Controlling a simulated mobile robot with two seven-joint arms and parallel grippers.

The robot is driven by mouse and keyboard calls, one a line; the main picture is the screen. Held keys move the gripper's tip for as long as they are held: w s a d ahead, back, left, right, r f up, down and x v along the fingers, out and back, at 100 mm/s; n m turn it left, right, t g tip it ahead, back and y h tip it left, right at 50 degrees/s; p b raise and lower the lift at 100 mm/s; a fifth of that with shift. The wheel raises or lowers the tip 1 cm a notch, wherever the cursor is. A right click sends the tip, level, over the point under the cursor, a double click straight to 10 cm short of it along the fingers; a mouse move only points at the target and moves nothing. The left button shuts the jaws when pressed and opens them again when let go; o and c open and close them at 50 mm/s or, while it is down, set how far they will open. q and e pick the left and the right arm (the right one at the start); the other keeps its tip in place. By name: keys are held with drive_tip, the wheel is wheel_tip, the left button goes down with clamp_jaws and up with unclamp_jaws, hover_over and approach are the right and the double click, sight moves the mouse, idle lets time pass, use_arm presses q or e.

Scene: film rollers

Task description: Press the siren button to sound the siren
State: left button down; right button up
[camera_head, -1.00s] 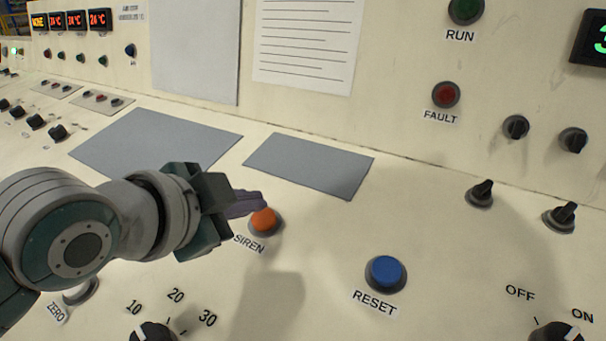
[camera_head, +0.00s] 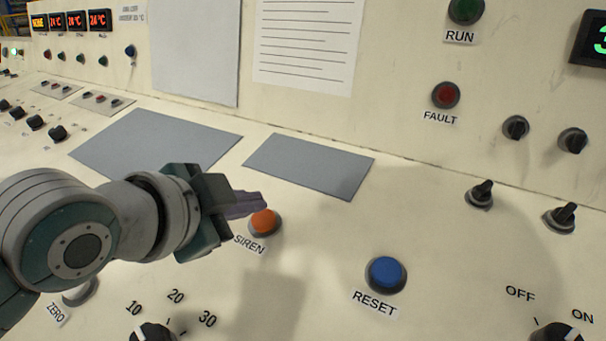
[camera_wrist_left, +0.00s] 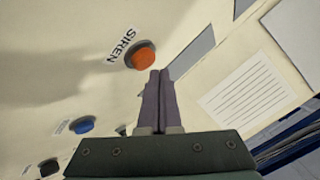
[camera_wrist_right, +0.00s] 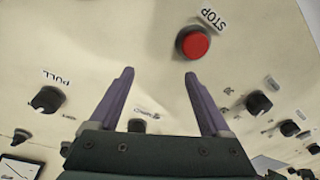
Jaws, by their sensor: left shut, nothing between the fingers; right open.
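The orange siren button (camera_head: 264,222) sits in a dark ring on the cream console, with a SIREN label (camera_head: 249,245) beside it. It also shows in the left wrist view (camera_wrist_left: 144,56), just past the fingertips. My left gripper (camera_head: 262,201) is shut and empty. Its purple fingertips overlap the upper left edge of the button in the head view; I cannot tell whether they touch it. My right gripper (camera_wrist_right: 160,75) is open and empty, seen only in its wrist view, with a red STOP button (camera_wrist_right: 193,44) beyond its fingers.
A blue RESET button (camera_head: 386,273) lies to the right of the siren button. A dial (camera_head: 152,333) and a ZERO button (camera_head: 80,292) lie below my left arm. Grey plates (camera_head: 310,165) lie behind. Black knobs (camera_head: 480,194) stand at the right.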

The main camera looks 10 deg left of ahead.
use_arm(q)
drive_tip(key=shift+f, duration=0.1)
idle(0.5)
drive_tip(key=shift+w+f, duration=0.1)
drive_tip(key=shift+f, duration=0.25)
use_arm(e)
drive_tip(key=shift+f, duration=0.15)
use_arm(q)
drive_tip(key=shift+f+b, duration=0.4)
drive_tip(key=shift+f, duration=0.05)
use_arm(e)
drive_tip(key=shift+f, duration=0.25)
use_arm(q)
drive_tip(key=shift+r, duration=0.1)
use_arm(e)
drive_tip(key=shift+r, duration=0.1)
idle(0.3)
use_arm(q)
drive_tip(key=shift+r+p, duration=0.75)
drive_tip(key=shift+p, duration=0.4)
use_arm(e)
drive_tip(key=shift+r, duration=1.05)
